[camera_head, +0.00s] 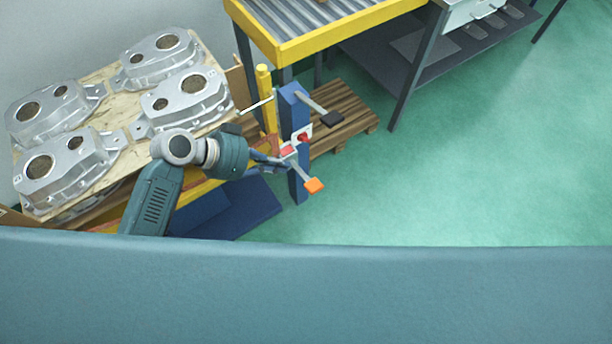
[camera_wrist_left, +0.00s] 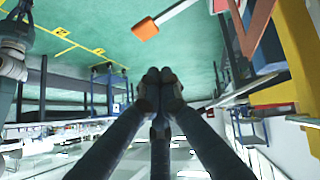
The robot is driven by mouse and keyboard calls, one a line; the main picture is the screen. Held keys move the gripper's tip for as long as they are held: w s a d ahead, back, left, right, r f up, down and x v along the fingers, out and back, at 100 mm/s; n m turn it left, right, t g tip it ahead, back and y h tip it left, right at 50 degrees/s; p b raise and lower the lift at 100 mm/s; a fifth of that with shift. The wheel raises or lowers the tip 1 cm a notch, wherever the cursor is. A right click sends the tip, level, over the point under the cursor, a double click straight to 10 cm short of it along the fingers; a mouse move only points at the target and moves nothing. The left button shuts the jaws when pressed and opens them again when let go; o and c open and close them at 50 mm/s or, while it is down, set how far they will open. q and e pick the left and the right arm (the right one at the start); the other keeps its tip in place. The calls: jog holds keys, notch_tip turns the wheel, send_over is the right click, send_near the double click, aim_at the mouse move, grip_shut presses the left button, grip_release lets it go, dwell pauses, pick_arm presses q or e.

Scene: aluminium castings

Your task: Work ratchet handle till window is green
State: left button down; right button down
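A blue post (camera_head: 288,104) stands beside the pallet of castings. A metal lever with an orange grip (camera_head: 314,185) comes off it low at the front; the orange grip also shows at the top of the left wrist view (camera_wrist_left: 145,28). A second lever with a black grip (camera_head: 332,118) sits higher. A small red patch in a white surround (camera_head: 303,134) is on the post; I see no green there. My left gripper (camera_head: 283,160) is beside the post, close to the orange-gripped lever. In the left wrist view its fingertips (camera_wrist_left: 159,78) meet, with nothing visible between them. My right gripper is not in view.
Several aluminium castings (camera_head: 185,94) lie on a wooden board at left. A yellow post (camera_head: 266,90) stands behind the blue post. A yellow-framed roller table (camera_head: 300,46) and a wooden pallet (camera_head: 345,108) are beyond. Green floor (camera_head: 470,175) is clear at right.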

pick_arm(q)
jog(key=p, duration=0.1)
send_near(318, 181)
jog(key=w+d, duration=0.3)
jog(key=shift+s+d+f+p, duration=0.15)
jog(key=shift+s+f, duration=0.1)
jog(key=shift+f, duration=0.25)
jog(key=shift+s+d+f+p, duration=0.15)
jog(key=shift+s+f, duration=0.1)
jog(key=shift+f, duration=0.3)
jog(key=shift+s+f, duration=0.15)
jog(key=shift+f, duration=0.5)
jog(key=shift+s+f, duration=0.1)
